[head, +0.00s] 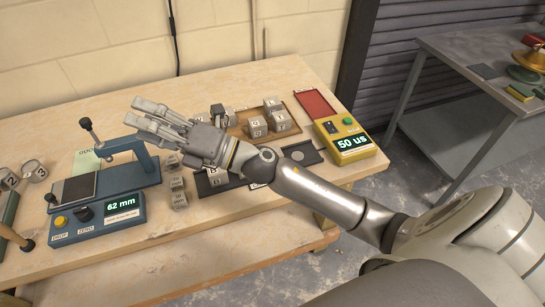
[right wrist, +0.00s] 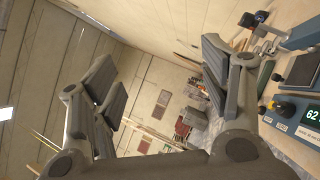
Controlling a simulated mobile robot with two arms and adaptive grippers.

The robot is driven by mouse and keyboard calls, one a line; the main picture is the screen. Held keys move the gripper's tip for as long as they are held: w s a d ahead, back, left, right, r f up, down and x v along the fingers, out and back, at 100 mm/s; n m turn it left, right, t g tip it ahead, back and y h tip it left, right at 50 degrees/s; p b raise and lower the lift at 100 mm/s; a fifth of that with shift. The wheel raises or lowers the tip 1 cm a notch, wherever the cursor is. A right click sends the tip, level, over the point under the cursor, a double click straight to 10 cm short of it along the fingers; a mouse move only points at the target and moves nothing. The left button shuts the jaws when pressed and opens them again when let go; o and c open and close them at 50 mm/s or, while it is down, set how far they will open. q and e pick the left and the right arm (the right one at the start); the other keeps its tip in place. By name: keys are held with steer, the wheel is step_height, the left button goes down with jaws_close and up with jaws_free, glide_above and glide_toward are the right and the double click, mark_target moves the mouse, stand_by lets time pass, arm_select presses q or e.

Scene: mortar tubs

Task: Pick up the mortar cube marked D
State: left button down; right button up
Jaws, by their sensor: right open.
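Several grey mortar cubes with dark markings (head: 280,121) stand in a wooden tray (head: 297,139) near the back of the bench. Other grey cubes (head: 35,170) sit at the far left edge. The letters are too small to tell which cube is D. My right gripper (head: 133,110) is open and empty, held above the bench over the blue stand, left of the tray. In the right wrist view its fingers are wide apart (right wrist: 162,75), with nothing between them. My forearm and hand hide part of the bench and tray. My left gripper is out of view.
A blue device (head: 110,216) reading 62 mm stands at left, with a raised arm. Small stacked blocks (head: 178,183) stand beside it. A yellow meter (head: 348,142) reading 50 us and a red tray (head: 314,104) are at right.

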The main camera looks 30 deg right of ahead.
steer(key=s+a+f+n+g+y, duration=0.2)
steer(key=a+n+g, duration=0.2)
steer(key=n+g, duration=0.4)
steer(key=n+g+h, duration=0.7)
steer(key=n+h, duration=0.4)
steer(key=h, duration=0.7)
glide_toward(276, 150)
step_height(276, 150, down, 5)
steer(key=shift+w+a+f+p, duration=0.1)
steer(key=shift+w+p, duration=0.1)
steer(key=shift+p, duration=0.4)
steer(key=f+p, duration=0.1)
steer(key=f, duration=0.1)
steer(key=f+p, duration=0.1)
steer(key=shift+s+a+f, duration=0.15)
steer(key=shift+s+f, duration=0.05)
steer(key=shift+f, duration=0.85)
steer(key=shift+r, duration=0.1)
steer(key=c, duration=1.3)
